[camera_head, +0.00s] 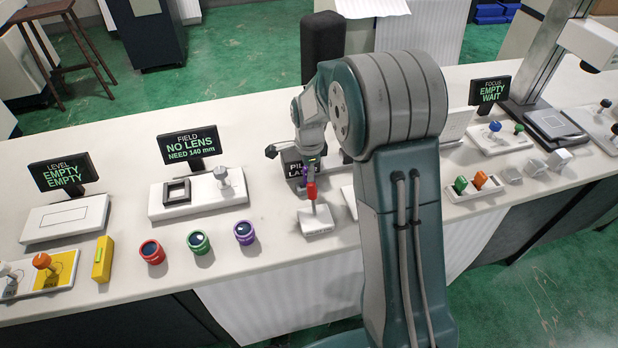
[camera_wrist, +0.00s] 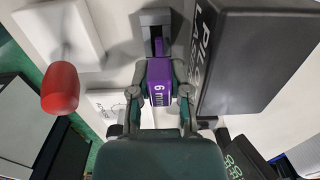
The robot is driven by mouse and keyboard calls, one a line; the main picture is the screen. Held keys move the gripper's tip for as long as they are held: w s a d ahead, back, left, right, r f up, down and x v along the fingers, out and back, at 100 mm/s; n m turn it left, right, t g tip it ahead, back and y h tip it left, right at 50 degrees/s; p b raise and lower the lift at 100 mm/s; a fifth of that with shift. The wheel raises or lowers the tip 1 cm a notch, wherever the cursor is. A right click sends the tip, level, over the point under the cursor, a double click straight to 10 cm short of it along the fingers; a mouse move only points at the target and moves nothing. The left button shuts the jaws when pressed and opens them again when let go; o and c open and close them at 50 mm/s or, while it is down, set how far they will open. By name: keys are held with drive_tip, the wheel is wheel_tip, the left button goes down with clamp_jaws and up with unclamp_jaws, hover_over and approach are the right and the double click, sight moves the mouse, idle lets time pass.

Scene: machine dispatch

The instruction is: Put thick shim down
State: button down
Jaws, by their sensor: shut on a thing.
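The shim is a purple block marked "6 mm" (camera_wrist: 160,82). In the wrist view my gripper (camera_wrist: 160,95) is shut on it, with one finger on each side. A dark grey upright piece (camera_wrist: 155,22) shows just beyond the shim. I cannot tell whether the shim touches it or the surface below. Only a little purple shows there, as my arm hides much of that spot.
A red-handled piece on a white base (camera_head: 316,222) stands close in front of my gripper; its red knob (camera_wrist: 60,88) is left in the wrist view. Red (camera_head: 152,252), green (camera_head: 198,242) and purple (camera_head: 245,232) ringed lenses stand left. Bare bench lies between lenses and front edge.

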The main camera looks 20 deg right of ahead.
sight(305, 176)
drive_tip(key=shift+s+a+f, duration=0.1)
drive_tip(key=shift+a+f, duration=0.05)
drive_tip(key=shift+f, duration=0.5)
drive_tip(key=shift+s+a+f, duration=0.1)
drive_tip(key=shift+f, duration=0.5)
drive_tip(key=shift+w+a+f, duration=0.1)
drive_tip(key=shift+a+f, duration=0.05)
drive_tip(key=shift+a, duration=0.25)
drive_tip(key=c, duration=0.9)
unclamp_jaws()
drive_tip(key=shift+d, duration=0.25)
drive_tip(key=shift+o, duration=0.2)
drive_tip(key=shift+d, duration=0.2)
